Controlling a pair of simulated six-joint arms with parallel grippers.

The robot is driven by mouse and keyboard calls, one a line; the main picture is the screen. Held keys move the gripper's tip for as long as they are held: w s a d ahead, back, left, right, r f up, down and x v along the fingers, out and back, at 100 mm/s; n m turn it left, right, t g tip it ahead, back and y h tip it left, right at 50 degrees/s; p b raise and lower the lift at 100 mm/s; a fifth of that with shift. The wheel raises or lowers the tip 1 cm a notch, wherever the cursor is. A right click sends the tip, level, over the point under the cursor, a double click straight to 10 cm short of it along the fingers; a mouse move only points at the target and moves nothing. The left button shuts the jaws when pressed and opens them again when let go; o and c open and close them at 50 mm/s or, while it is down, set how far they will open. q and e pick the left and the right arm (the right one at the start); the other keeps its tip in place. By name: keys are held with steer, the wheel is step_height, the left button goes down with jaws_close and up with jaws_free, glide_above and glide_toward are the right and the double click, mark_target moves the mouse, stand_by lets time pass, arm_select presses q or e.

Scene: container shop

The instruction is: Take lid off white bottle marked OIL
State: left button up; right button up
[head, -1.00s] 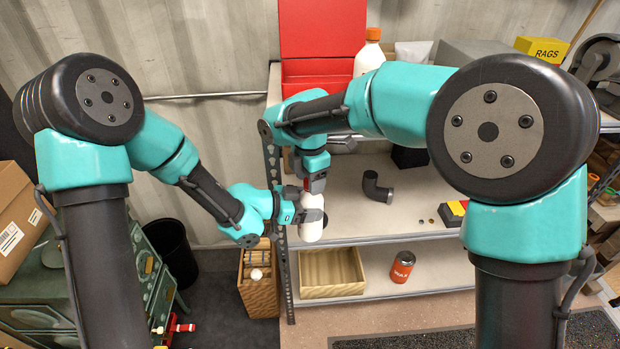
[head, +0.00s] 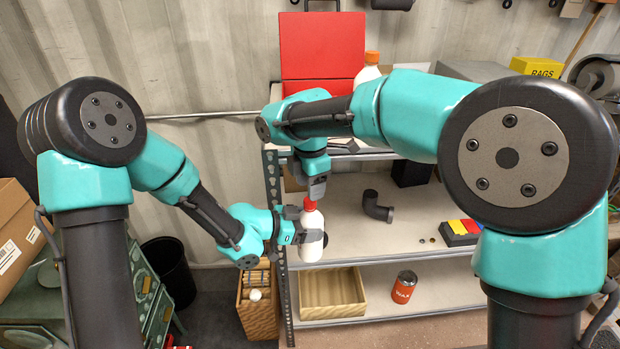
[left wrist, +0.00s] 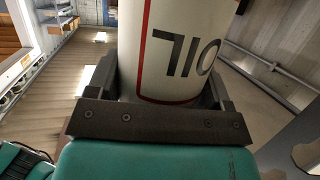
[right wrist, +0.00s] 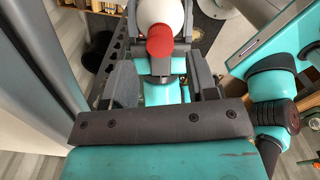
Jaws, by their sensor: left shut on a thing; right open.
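The white bottle (head: 311,246) marked OIL is upright in my left gripper (head: 303,238), which is shut around its body. The left wrist view shows its upside-down OIL lettering and red border on the label (left wrist: 185,52). The red lid (head: 309,204) sits on top of the bottle; in the right wrist view the lid (right wrist: 160,48) is just beyond the fingers. My right gripper (head: 316,192) is open, pointing down, right above the lid.
The shelf unit (head: 420,258) stands behind the bottle, with a black pipe elbow (head: 376,207), a wooden tray (head: 333,292) and a red can (head: 403,287). A red toolbox (head: 322,50) and an orange-capped bottle (head: 369,70) stand at the back.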

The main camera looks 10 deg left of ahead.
steer(key=m, duration=0.3)
steer(key=r+m, duration=0.1)
steer(key=m, duration=0.2)
steer(key=shift+m, duration=0.3)
steer(key=m, duration=0.3)
steer(key=shift+r+m, duration=0.2)
steer(key=shift+m, duration=0.2)
steer(key=m, duration=0.3)
steer(key=shift+r+m, duration=0.25)
steer(key=shift+m, duration=0.15)
steer(key=m, duration=0.6)
steer(key=shift+r, duration=0.4)
steer(key=m, duration=0.6)
steer(key=shift+r+m, duration=0.4)
steer(key=shift+f, duration=0.1)
steer(key=shift+f, duration=3.95)
steer(key=shift+c, duration=0.4)
